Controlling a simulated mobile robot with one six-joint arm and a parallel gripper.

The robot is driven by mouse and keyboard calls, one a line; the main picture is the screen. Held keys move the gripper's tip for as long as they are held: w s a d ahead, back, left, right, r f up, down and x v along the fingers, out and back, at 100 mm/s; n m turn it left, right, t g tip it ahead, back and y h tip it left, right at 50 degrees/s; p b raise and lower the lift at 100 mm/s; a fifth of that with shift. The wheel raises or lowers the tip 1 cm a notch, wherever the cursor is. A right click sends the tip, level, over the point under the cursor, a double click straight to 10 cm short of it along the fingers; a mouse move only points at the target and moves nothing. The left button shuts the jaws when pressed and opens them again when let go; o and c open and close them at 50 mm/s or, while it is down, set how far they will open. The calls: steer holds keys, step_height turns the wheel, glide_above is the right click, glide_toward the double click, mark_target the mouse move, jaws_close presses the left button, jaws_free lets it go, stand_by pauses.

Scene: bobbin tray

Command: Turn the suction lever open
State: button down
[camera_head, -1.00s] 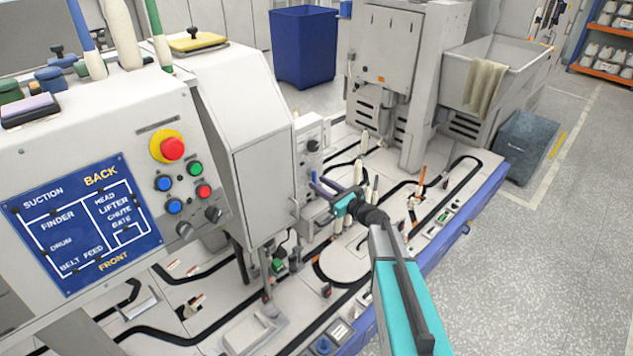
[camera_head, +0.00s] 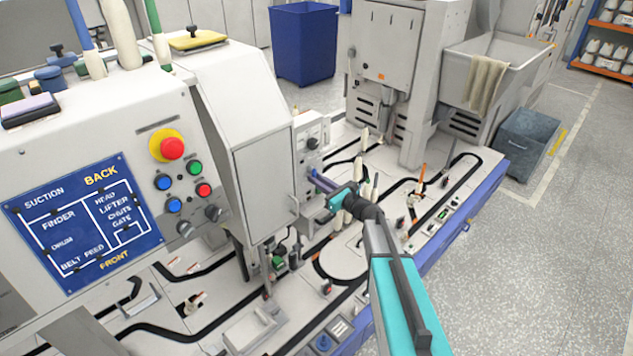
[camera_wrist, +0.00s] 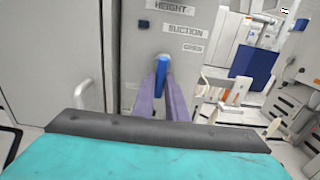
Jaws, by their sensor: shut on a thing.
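The suction lever (camera_wrist: 161,64) is a blue handle on the grey machine panel, seen in the wrist view just below the SUCTION label (camera_wrist: 185,30) and left of the OPEN label (camera_wrist: 193,48). My gripper (camera_wrist: 160,82) has its two purple fingers shut on the lever, one on each side. In the head view my gripper (camera_head: 314,176) reaches left to the narrow panel (camera_head: 311,150) beside the white machine housing. The lever's end is partly hidden between the fingers, and I cannot tell its exact angle.
A white housing with a door (camera_head: 265,170) stands close left of my gripper. Several pale bobbins (camera_head: 365,140) stand on the track table below and behind. A blue bin (camera_head: 303,45) is at the back.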

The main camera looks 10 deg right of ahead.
steer(key=shift+f+n+b, duration=0.25)
steer(key=shift+n+b, duration=0.35)
steer(key=shift+b, duration=0.7)
steer(key=r+n+b, duration=0.1)
steer(key=n+b, duration=0.4)
steer(key=b, duration=0.4)
steer(key=d+n+b, duration=0.1)
steer(key=n+b, duration=0.5)
steer(key=b, duration=0.3)
steer(key=w+d+r+n+b, duration=0.1)
steer(key=n+b, duration=0.5)
steer(key=b, duration=0.3)
steer(key=shift+w+r+b, duration=0.1)
steer(key=shift+r+b, duration=0.25)
steer(key=shift+b, duration=0.05)
steer(key=shift+r, duration=0.1)
steer(key=c, duration=1.8)
jaws_free()
steer(key=shift+r, duration=0.1)
steer(key=shift+o, duration=0.2)
steer(key=shift+d, duration=0.1)
